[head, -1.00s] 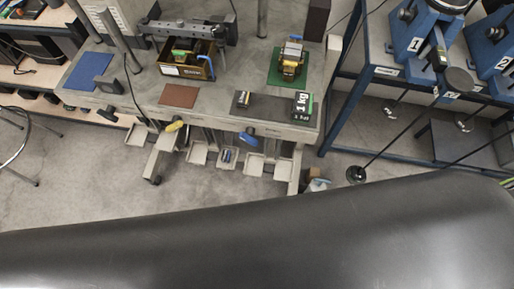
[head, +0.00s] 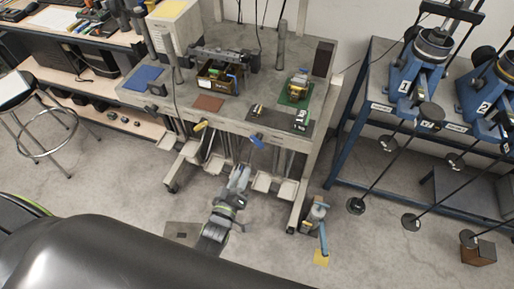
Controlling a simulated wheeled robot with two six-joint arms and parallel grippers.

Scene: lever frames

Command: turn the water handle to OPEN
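A blue handle (head: 258,141) sticks out at the front edge of the grey workbench (head: 338,92). A yellow handle (head: 200,125) sits further left on the same edge. A small valve-like fitting (head: 314,216) with a long blue lever (head: 323,238) stands on the floor by the bench's right front leg. I read no water or OPEN label, so I cannot tell which is the water handle. My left gripper (head: 242,171) is in front of the bench, below and left of the blue handle in the picture. Its fingers are too small to judge. My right gripper is out of view.
A blue rack (head: 347,133) with numbered lever devices (head: 417,70) and long rods stands on the right. A stool (head: 42,135) stands at left. A wooden block (head: 478,250) lies at lower right. Open floor shows between.

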